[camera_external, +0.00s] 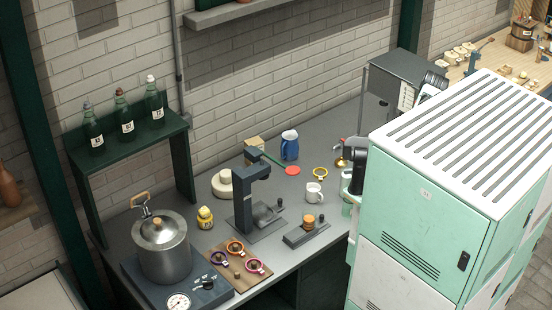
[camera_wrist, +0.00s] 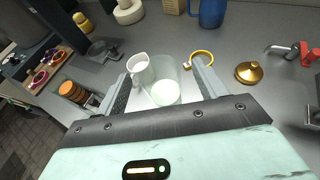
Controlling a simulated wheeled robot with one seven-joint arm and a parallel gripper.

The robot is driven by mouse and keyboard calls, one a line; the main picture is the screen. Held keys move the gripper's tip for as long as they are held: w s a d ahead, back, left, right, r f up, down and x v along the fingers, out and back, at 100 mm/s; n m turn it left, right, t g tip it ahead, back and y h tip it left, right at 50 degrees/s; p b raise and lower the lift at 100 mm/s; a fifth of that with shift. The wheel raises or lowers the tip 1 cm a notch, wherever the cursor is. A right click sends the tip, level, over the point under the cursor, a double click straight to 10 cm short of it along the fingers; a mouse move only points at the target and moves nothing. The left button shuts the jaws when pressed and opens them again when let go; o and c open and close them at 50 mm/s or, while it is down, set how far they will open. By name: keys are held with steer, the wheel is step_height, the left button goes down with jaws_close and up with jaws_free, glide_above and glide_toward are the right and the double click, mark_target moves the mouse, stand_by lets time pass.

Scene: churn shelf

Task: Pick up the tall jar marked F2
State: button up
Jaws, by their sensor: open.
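A clear glass jar (camera_wrist: 165,85) with white contents stands on the grey counter in the wrist view. It appears between the two fingers of my gripper (camera_wrist: 163,72), which are apart. I see no grip on the jar, and no F2 mark is legible. A white mug (camera_wrist: 139,68) stands just beyond and left of the jar; it also shows in the external view (camera_external: 315,193). In the external view my own body hides most of the area around my gripper, and I cannot make out the jar clearly there.
A yellow ring (camera_wrist: 203,57) and a brass funnel-like piece (camera_wrist: 249,73) lie right of the jar. A blue jug (camera_external: 289,146) stands farther back. A black press stand (camera_external: 249,200) and a steel pot (camera_external: 162,248) are to the left. Labelled green bottles (camera_external: 125,122) stand on a shelf.

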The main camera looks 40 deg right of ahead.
mark_target(345, 166)
steer(key=p+x, duration=0.1)
steer(key=x, duration=0.2)
steer(key=shift+w+a+p, duration=0.1)
steer(key=shift+a+p, duration=0.1)
steer(key=shift+p, duration=0.2)
steer(key=shift+w+a+f, duration=0.1)
steer(key=shift+w+f, duration=0.15)
steer(key=shift+w, duration=0.05)
jaws_close()
steer(key=shift+r, duration=0.1)
